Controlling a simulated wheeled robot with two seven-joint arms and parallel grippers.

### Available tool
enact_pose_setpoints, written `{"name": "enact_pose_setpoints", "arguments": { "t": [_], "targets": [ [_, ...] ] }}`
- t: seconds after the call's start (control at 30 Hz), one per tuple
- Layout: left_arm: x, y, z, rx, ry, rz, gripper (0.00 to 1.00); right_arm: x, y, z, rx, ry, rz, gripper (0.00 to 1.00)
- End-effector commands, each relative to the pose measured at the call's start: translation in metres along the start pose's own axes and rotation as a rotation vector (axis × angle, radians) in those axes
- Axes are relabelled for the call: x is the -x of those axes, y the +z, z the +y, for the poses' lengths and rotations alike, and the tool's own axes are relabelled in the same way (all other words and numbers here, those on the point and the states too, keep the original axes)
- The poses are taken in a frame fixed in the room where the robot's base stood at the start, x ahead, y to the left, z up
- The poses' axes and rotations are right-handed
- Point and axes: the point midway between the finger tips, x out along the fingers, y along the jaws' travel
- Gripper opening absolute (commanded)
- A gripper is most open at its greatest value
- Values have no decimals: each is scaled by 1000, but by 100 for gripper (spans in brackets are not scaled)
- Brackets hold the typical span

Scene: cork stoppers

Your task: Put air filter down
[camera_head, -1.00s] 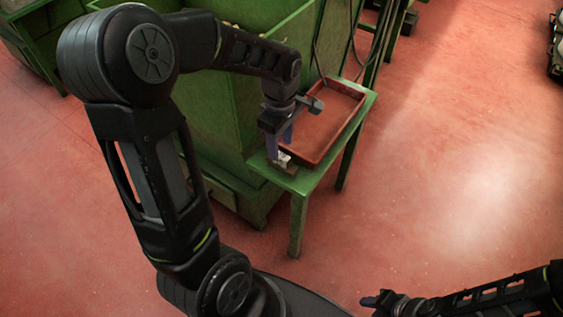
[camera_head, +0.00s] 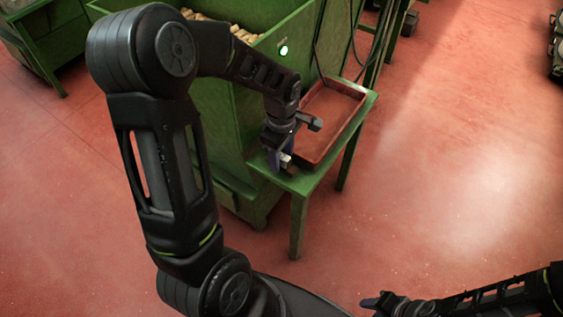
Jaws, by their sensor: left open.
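My right gripper (camera_head: 376,302) is low at the bottom right, far from the table. Its finger opening is too small to judge.
A red tray (camera_head: 318,162) takes up most of the green table. A large green bin (camera_head: 225,110) with corks (camera_head: 241,33) stands to its left, with a lit green lamp (camera_head: 283,50). Dark cables hang behind the table. The red floor (camera_head: 440,190) on the right is clear.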

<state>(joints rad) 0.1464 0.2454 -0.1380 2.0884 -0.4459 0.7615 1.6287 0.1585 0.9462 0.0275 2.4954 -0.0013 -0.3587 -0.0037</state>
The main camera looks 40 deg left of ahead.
Motion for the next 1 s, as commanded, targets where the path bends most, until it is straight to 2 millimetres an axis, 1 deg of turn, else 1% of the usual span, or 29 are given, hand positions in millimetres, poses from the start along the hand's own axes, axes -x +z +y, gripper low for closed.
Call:
{"name": "enact_pose_setpoints", "arguments": {
  "t": [0.37, 0.47, 0.93, 1.0],
  "targets": [
    [0, 0, 0, 0, 0, 0, 45, 0, 0, 0, 0, 0, 0, 36],
    [0, 0, 0, 0, 0, 0, 39, 0, 0, 0, 0, 0, 0, 36],
    [0, 0, 0, 0, 0, 0, 0, 0, 0, 0, 0, 0, 0, 36],
    [0, 0, 0, 0, 0, 0, 0, 0, 0, 0, 0, 0, 0, 36]
  ]
}}
